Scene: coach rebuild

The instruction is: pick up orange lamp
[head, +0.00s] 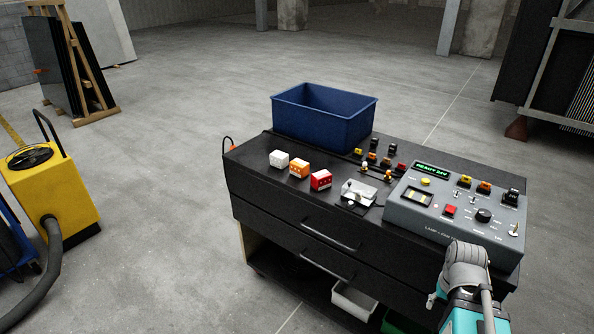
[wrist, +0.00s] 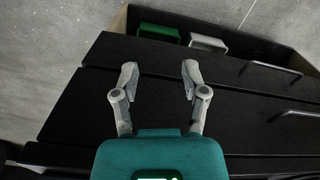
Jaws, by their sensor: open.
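The orange lamp (head: 299,169) is a small orange and white block on the black cabinet top (head: 262,172), left of centre in the head view. It stands between a white block lamp (head: 279,159) and a red one (head: 321,181). My gripper (wrist: 159,74) is open and empty in the wrist view, its two grey fingers spread in front of the dark drawer fronts. In the head view my arm's end is at the lower right, by the control box, well apart from the orange lamp. The wrist view does not show the lamp.
A blue bin (head: 323,118) stands at the back of the cabinet. Several small switches and a metal fixture (head: 352,193) lie right of the lamps, beside the grey control box (head: 452,215). A yellow machine (head: 62,190) stands on the floor at left. The cabinet top's front left is clear.

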